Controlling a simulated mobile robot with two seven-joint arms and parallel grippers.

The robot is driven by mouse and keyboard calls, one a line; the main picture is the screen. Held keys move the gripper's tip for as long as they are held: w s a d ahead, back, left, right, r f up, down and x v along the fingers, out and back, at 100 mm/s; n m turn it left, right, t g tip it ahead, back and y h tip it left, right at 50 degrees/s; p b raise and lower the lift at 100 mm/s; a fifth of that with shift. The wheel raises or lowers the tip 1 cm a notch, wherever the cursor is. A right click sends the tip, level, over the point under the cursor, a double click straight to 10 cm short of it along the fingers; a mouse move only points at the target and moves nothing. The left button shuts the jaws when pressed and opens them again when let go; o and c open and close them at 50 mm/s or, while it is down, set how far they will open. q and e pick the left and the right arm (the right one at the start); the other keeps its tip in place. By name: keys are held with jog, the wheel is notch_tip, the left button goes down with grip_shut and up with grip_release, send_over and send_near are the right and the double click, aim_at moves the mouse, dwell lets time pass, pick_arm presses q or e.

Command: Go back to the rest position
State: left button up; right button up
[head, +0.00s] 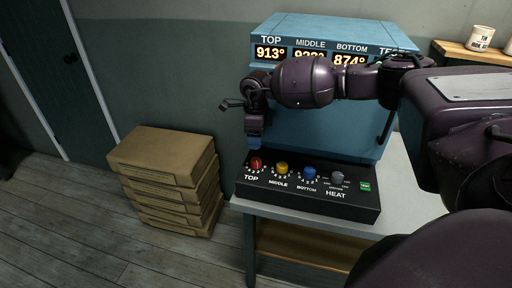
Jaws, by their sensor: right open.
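My right arm reaches in from the right across the front of a blue kiln (330,28). My right gripper (245,118) is at the arm's left end, above the left part of a black control panel (310,205). It is open, and I see nothing held in it. It appears above the red knob (256,163) and apart from it. My left gripper is not in view.
The panel has a yellow knob (282,168), a blue knob (309,172) and a green button (365,186). It stands on a grey table (400,185). Stacked cardboard boxes (160,155) stand left of it. A shelf (470,52) holds pots at upper right. Floor at lower left is clear.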

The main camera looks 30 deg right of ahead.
jog(key=shift+r, duration=0.8)
